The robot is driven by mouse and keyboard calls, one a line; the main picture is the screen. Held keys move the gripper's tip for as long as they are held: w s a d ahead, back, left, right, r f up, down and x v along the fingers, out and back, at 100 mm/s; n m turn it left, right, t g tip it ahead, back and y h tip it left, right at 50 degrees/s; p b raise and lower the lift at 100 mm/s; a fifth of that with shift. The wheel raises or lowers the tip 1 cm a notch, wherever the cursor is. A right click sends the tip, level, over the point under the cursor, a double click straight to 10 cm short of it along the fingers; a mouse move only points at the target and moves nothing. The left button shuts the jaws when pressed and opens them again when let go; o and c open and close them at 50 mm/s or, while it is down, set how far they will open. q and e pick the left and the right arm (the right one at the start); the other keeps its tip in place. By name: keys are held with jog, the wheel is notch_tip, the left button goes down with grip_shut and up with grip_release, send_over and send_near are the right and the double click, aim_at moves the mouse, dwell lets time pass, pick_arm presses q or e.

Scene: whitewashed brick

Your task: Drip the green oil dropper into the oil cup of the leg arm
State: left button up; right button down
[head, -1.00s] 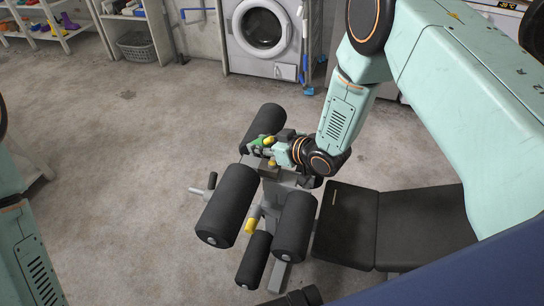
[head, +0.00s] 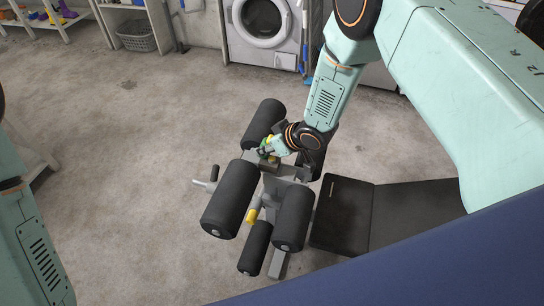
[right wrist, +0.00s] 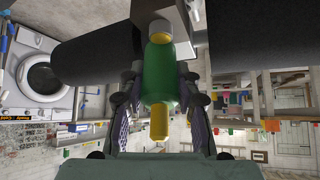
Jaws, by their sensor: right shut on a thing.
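My right gripper (right wrist: 157,100) is shut on the green oil dropper (right wrist: 157,76), with a finger on each side of its body. The dropper's yellow end (right wrist: 159,124) points toward the wrist camera. At its far end a yellow, cup-like part (right wrist: 160,30) lies against the grey block of the leg arm (right wrist: 150,8); I cannot tell whether they touch. In the head view the right gripper (head: 272,150) and the green dropper (head: 263,149) are at the top of the leg arm, between black rollers. The oil cup is partly hidden there. My left gripper is out of view.
Black foam rollers (head: 231,198) surround the leg arm closely, and a black padded bench (head: 343,214) stands to its right. A washing machine (head: 264,28) and a grey basket (head: 136,36) are at the back. The floor at left is clear.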

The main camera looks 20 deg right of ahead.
aim_at(268, 139)
jog(key=shift+r+p, duration=2.2)
jog(key=shift+r, duration=0.45)
jog(key=shift+f, duration=0.15)
jog(key=shift+s+f, duration=0.1)
jog(key=shift+s, duration=0.05)
jog(key=s+d+n+g+y, duration=0.1)
jog(key=s+d+n+y, duration=0.2)
jog(key=s, duration=1)
jog(key=s+r+n+g, duration=0.1)
jog(key=s+r, duration=0.2)
jog(key=r, duration=1.5)
jog(key=shift+a, duration=0.15)
